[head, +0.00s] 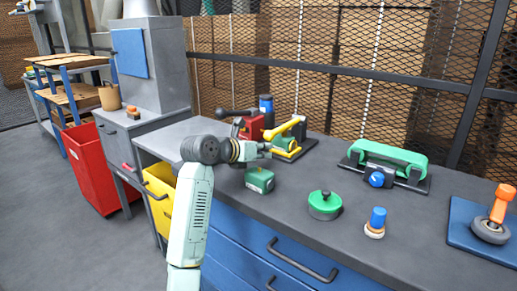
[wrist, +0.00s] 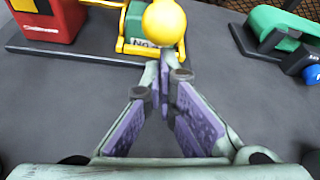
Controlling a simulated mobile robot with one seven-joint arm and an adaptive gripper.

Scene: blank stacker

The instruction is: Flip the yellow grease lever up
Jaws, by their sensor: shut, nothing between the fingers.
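The yellow grease lever (head: 284,128) is on a green and yellow unit on the bench and slants toward my gripper in the head view. Its round yellow knob (wrist: 164,22) fills the top middle of the wrist view and hides part of the green body behind it. My gripper (head: 266,150) is just in front of the lever's knob end. In the wrist view my gripper (wrist: 165,78) has its fingertips together, with nothing between them, just below the knob in the picture. I cannot tell whether the tips touch the knob or the yellow frame.
A red unit (head: 252,126) with a black handle stands left of the lever. A green box (head: 260,180) sits below my gripper. A round green lidded piece (head: 325,204), a blue knob (head: 377,218) and a green-handled unit (head: 388,158) stand to the right. Bare bench lies between them.

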